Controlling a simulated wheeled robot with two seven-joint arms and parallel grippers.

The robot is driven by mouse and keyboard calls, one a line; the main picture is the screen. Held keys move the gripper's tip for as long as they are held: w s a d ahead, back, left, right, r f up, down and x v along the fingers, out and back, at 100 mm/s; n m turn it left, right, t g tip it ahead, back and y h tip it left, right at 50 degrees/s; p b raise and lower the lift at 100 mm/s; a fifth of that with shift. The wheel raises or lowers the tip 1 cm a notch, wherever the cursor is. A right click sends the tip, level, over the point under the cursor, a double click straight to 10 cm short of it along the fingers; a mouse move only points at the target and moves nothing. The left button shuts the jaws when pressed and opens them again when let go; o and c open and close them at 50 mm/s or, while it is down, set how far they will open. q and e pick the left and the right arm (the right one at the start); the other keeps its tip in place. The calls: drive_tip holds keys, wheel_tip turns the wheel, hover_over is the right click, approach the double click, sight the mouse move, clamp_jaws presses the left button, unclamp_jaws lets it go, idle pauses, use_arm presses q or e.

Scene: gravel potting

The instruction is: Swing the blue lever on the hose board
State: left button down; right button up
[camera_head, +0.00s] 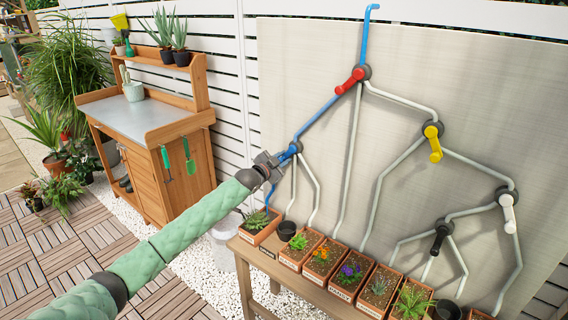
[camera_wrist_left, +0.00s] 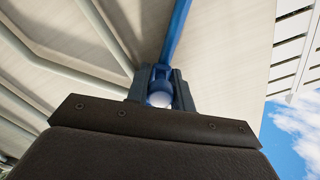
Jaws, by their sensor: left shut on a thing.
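The hose board (camera_head: 400,100) is a large pale panel with branching pipes and coloured levers. The blue lever (camera_head: 287,153) is at the left junction of the board, partly hidden by my left gripper (camera_head: 272,163). My left gripper is shut on the blue lever. In the left wrist view the blue lever (camera_wrist_left: 160,76) shows between the fingers, with a pale round part between them. Blue pipe runs from the top of the board past the red lever (camera_head: 350,81) to the blue one, then down toward the leftmost planter. My right gripper is out of view.
A yellow lever (camera_head: 434,144), a white lever (camera_head: 509,214) and a black lever (camera_head: 440,238) sit farther right. Several labelled planters (camera_head: 322,262) stand on a wooden bench (camera_head: 262,262) below.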

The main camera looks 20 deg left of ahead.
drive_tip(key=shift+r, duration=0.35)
use_arm(q)
drive_tip(key=c, duration=1.2)
unclamp_jaws()
drive_tip(key=shift+a+r, duration=0.1)
drive_tip(key=shift+c, duration=0.2)
drive_tip(key=shift+s+a, duration=0.1)
drive_tip(key=shift+s, duration=0.15)
drive_tip(key=shift+s+a+b, duration=0.15)
drive_tip(key=shift+s+b, duration=0.15)
drive_tip(key=shift+s, duration=0.05)
drive_tip(key=b+v, duration=0.1)
drive_tip(key=v, duration=0.5)
drive_tip(key=shift+s+b, duration=0.3)
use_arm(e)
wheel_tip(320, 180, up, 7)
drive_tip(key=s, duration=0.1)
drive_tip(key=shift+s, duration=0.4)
